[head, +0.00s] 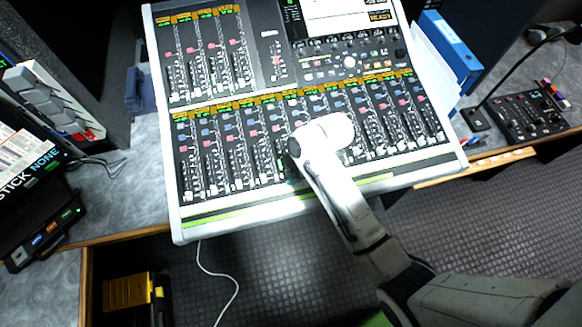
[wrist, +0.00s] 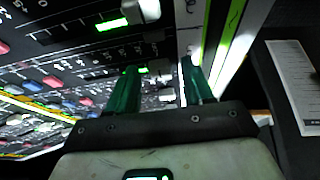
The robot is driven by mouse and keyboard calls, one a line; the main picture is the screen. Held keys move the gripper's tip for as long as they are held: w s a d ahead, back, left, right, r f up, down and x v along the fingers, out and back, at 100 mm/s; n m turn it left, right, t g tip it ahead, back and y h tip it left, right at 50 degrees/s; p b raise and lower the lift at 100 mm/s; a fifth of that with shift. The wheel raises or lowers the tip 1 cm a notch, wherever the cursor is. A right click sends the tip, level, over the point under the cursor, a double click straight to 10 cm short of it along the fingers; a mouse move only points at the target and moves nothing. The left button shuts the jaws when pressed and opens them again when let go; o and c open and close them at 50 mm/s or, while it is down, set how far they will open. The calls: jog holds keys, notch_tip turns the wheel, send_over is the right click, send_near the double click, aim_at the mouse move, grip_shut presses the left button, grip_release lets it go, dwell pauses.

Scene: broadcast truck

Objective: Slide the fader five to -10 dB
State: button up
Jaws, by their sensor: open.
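The mixing console (head: 178,218) carries a lower row of vertical faders with pale caps near its front edge. The fader five looks to be just left of my arm's end in the head view, but its number is too small to read. My gripper (wrist: 160,80) is open, with two green fingers reaching down to the console by its front edge. A pale fader cap (wrist: 166,95) shows between the fingers; I cannot tell whether either finger touches it. Another pale cap (wrist: 141,11) beside a lit green strip is farther up.
A second fader bank (head: 212,65) is at the console's upper left. A blue binder (head: 450,47) stands right of the console, and a small black control panel (head: 525,115) is farther right. Open floor lies in front.

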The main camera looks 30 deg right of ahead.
grip_shut()
dwell(0.4)
